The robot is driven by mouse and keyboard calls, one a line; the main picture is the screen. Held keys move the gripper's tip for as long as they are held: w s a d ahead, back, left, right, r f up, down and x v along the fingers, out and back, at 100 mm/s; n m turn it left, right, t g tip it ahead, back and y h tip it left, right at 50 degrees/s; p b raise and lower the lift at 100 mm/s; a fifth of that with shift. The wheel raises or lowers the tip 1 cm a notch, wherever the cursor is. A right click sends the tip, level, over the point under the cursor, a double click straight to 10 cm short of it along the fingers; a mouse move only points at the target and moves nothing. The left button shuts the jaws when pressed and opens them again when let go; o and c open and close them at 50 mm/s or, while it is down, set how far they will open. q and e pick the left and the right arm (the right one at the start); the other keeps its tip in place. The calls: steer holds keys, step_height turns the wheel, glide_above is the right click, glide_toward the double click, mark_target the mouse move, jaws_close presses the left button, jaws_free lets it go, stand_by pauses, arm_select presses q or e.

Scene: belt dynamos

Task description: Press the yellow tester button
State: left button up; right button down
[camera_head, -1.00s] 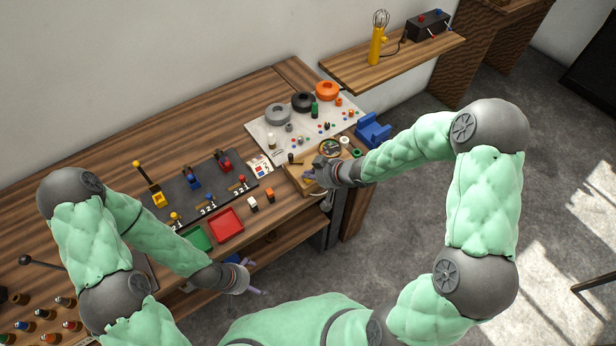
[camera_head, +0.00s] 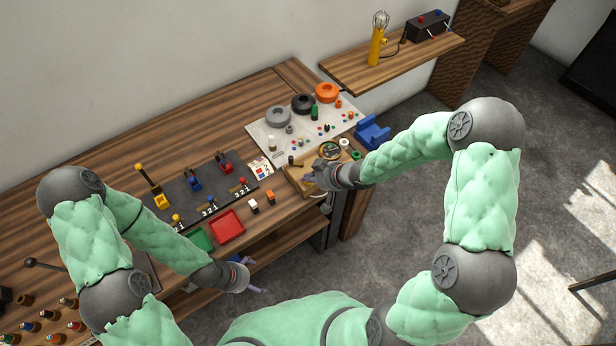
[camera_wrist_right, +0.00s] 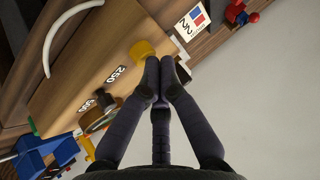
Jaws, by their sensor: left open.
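In the right wrist view a yellow button (camera_wrist_right: 141,49) sits on a wooden tester board (camera_wrist_right: 95,60) with printed number labels. My right gripper (camera_wrist_right: 159,72) has its dark fingertips drawn together right beside the button, overlapping its edge; I cannot tell whether they touch it. In the head view my right gripper (camera_head: 312,181) is over the wooden board at the right end of the bench, and the button is not distinguishable there. My left gripper (camera_head: 256,290) is open and empty, low in front of the bench edge.
A grey mat (camera_head: 262,136) with coils and small parts lies behind the board. A dark lever panel (camera_head: 205,187), a red tray (camera_head: 228,226) and a green tray (camera_head: 200,239) are to the left. A blue holder (camera_head: 373,131) stands to the right, near a wall shelf (camera_head: 400,68).

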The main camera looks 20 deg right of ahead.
steer(key=shift+w+r+p, duration=0.15)
steer(key=shift+r+p, duration=2.25)
steer(key=shift+r, duration=0.4)
steer(key=shift+f, duration=0.2)
steer(key=s+a+f+m+g+h, duration=0.1)
steer(key=s+a+f+m+g, duration=0.15)
steer(key=s+f, duration=0.8)
steer(key=s+a+f+m+g+h, duration=0.1)
steer(key=s+f+m+g, duration=0.3)
steer(key=s+f, duration=0.65)
steer(key=d+b+x, duration=0.1)
steer(key=b+x, duration=0.8)
steer(key=b, duration=0.5)
steer(key=shift+s+f+n, duration=0.35)
steer(key=shift+s+f, duration=0.2)
steer(key=shift+f, duration=0.05)
